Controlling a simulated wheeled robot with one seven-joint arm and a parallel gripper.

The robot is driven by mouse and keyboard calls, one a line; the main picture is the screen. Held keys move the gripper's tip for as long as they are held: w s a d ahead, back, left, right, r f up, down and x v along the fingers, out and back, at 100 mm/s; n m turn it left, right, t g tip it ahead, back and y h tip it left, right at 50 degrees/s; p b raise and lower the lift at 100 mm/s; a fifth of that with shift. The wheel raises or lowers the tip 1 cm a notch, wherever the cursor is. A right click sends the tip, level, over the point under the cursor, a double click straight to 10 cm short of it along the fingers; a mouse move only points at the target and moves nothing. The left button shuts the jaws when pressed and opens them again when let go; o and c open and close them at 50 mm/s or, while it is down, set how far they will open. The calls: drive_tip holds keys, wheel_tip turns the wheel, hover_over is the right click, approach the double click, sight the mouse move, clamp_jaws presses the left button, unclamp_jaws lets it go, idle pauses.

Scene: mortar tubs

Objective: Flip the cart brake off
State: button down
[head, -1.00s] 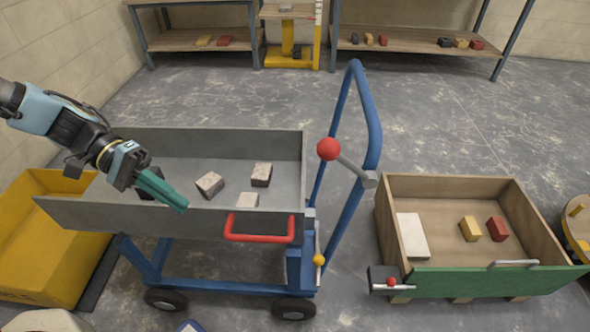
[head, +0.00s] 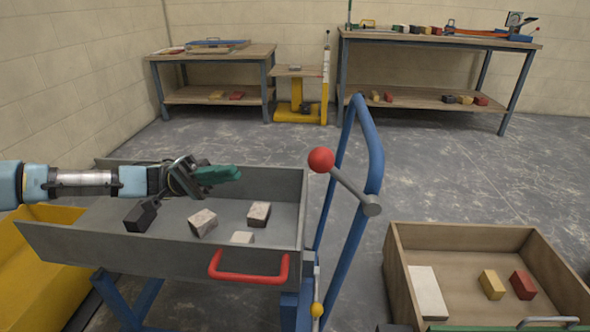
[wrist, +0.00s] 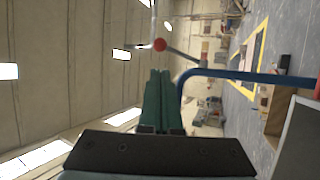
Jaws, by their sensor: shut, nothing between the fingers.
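The cart is a grey tray (head: 120,252) on a blue frame, with a blue push handle (head: 372,150) at its right. A lever with a red ball (head: 321,160) sits on the handle; its grey rod slopes down right to a pivot (head: 371,206). The red ball also shows in the wrist view (wrist: 160,44), beyond the fingertips. A lower lever with a yellow knob (head: 317,310) is on the cart's right end. No label shows which one is the brake. My gripper (head: 238,173) is shut and empty above the tray, left of the red ball and apart from it.
Several pale blocks (head: 203,223) and a dark object (head: 142,214) lie in the tray. A red bar handle (head: 250,278) sticks out of its front. A yellow tub (head: 30,265) stands left, a wooden crate (head: 470,236) right. Open floor lies behind the cart.

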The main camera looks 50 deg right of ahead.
drive_tip(key=shift+s, duration=0.15)
drive_tip(key=x, duration=1.4)
drive_tip(key=shift+r, duration=0.1)
drive_tip(key=s+d+r+n+t+y+p, duration=0.2)
drive_tip(key=s+t+p, duration=0.7)
drive_tip(key=p, duration=1.2)
drive_tip(key=shift+s+d+r+n+t+p, duration=0.55)
drive_tip(key=shift+d+r+n, duration=0.75)
drive_tip(key=shift+d+r, duration=1.25)
drive_tip(key=shift+s+d+f, duration=0.15)
drive_tip(key=shift+d+f, duration=0.2)
drive_tip(key=shift+f, duration=0.05)
drive_tip(key=shift+r, duration=0.1)
